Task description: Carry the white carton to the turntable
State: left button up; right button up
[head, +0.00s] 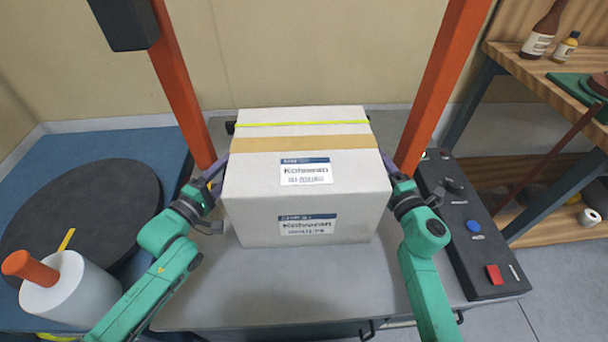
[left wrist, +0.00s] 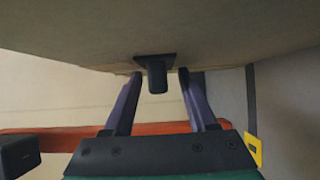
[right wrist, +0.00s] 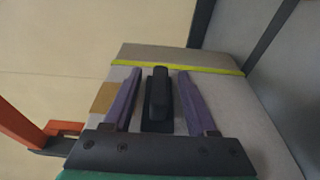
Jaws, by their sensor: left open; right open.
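The white carton (head: 307,205) stands upright on a grey surface in the middle of the head view, with tan tape, a yellow-green strap and two labels. My left gripper (head: 222,165) is at its left side. In the left wrist view its open fingers (left wrist: 158,78) lie either side of a black handle (left wrist: 156,75) on the carton. My right gripper (head: 390,172) is at the right side. In the right wrist view its open fingers (right wrist: 160,78) straddle another black handle (right wrist: 159,95). The dark round turntable (head: 80,215) lies on a blue surface at the left.
A white roll with an orange handle (head: 60,285) stands by the turntable's near edge. Orange posts (head: 180,85) (head: 440,85) rise beside the carton. A black control box (head: 470,230) with buttons is at the right, near a wooden shelf (head: 550,70) with bottles.

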pick_arm(q)
grip_shut()
pick_arm(e)
grip_shut()
dwell(1.0)
